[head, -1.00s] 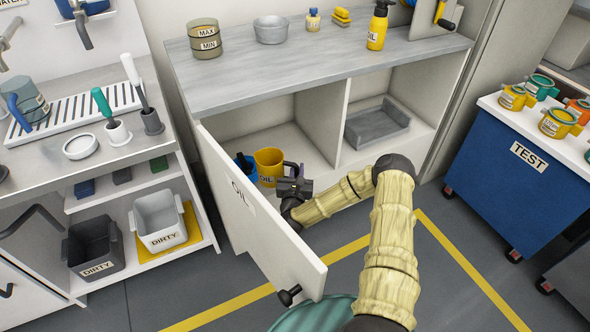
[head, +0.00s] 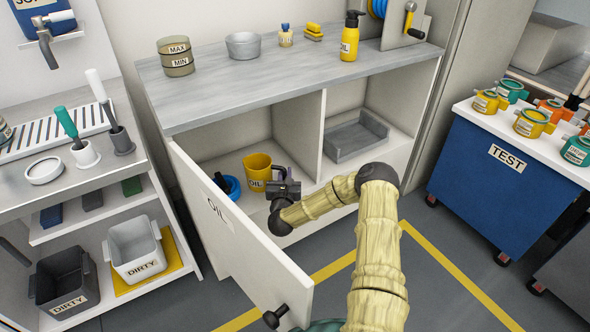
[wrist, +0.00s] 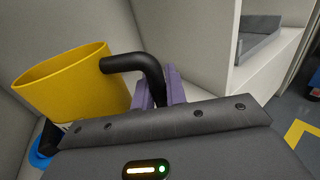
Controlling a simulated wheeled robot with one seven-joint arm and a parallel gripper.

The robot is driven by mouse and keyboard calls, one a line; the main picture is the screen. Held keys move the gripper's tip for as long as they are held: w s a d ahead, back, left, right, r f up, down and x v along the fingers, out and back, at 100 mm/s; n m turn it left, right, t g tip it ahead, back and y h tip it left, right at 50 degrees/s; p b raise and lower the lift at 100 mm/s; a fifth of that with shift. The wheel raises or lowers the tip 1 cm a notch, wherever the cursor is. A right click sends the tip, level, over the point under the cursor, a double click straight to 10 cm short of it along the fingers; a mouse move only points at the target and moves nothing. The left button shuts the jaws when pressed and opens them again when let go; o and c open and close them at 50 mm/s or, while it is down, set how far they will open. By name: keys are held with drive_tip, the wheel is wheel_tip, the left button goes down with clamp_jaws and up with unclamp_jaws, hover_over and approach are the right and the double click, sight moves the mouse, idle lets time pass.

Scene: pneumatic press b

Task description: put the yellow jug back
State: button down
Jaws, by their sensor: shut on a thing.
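The yellow jug (head: 257,171), labelled OIL, is inside the left compartment of the low cabinet (head: 298,150). It looks upright in the head view and leans in the tilted wrist view (wrist: 68,84). My gripper (head: 284,186) is shut on its black handle (wrist: 137,63), with the purple fingers around the handle's right part in the wrist view (wrist: 160,88). A blue thing (head: 229,186) is beside the jug on the left, partly hidden by the door. I cannot tell whether the jug's base touches the compartment floor.
The open OIL door (head: 238,235) stands close to the left of my forearm. A divider (head: 314,135) is to the right, and a grey tray (head: 355,139) is in the right compartment. A blue TEST cart (head: 497,175) stands at the right.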

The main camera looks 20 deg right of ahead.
drive_tip(key=w+d+f+b, duration=0.2)
drive_tip(key=w+d+b, duration=0.2)
drive_tip(key=w+d, duration=0.4)
drive_tip(key=shift+w, duration=0.8)
drive_tip(key=shift+f, duration=0.15)
wheel_tip(320, 180, down, 5)
drive_tip(key=shift+w+r+b, duration=0.1)
drive_tip(key=shift+r+b, duration=0.05)
drive_tip(key=shift+b, duration=1.1)
drive_tip(key=shift+w+d, duration=0.1)
